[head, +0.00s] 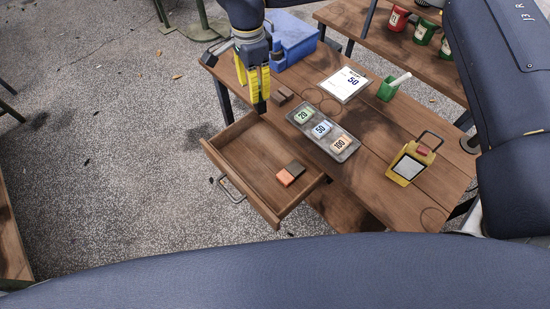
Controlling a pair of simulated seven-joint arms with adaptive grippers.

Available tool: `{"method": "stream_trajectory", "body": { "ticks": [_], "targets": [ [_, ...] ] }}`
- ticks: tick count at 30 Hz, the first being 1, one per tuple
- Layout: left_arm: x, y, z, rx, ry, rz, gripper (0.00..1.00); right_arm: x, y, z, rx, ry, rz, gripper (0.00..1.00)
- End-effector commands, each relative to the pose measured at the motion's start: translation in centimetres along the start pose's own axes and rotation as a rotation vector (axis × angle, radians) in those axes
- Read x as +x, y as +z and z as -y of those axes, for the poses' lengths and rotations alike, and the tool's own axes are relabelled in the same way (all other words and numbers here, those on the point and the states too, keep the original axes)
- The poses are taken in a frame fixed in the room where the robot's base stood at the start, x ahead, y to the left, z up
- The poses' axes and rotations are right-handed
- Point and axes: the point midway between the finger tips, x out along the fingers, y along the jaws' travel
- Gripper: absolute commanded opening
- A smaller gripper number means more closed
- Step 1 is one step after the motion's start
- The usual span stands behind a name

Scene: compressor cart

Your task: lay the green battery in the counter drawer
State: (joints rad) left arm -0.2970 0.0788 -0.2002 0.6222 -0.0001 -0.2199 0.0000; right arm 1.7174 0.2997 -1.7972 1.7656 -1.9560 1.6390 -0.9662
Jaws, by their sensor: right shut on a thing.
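My right gripper (259,104) hangs above the back left corner of the open counter drawer (247,194), near the counter's left edge, its yellow fingers pointing down. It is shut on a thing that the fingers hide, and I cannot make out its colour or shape. I cannot pick out a green battery anywhere in view. The drawer is pulled out towards the lower left, with a metal handle on its front. An orange and dark brown block (289,174) lies in its right part. My left gripper is not in view.
The wooden counter (376,134) holds a grey tray (347,155) of pads marked 20, 50 and 100, a white sheet (344,84), a green cup (387,92), a yellow device (411,163), a brown block (281,96) and a blue bin (292,38). The drawer's left part is clear.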

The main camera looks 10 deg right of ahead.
Motion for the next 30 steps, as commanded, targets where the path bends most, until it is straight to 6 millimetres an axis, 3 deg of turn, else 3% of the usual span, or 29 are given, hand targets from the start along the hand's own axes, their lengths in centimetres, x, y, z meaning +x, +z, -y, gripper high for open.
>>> {"method": "stream_trajectory", "body": {
  "ticks": [8, 21, 30],
  "targets": [
    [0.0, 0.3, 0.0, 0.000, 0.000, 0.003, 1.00, 2.4, 1.7, 0.2, 0.073, 0.002, 0.005, 0.09],
    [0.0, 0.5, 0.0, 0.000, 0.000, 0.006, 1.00, 11.9, 1.7, 0.2, 0.077, 0.003, 0.005, 0.09],
    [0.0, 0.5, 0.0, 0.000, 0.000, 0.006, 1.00, 16.0, 1.8, 0.3, 0.076, 0.000, 0.006, 0.09]
  ]
}}
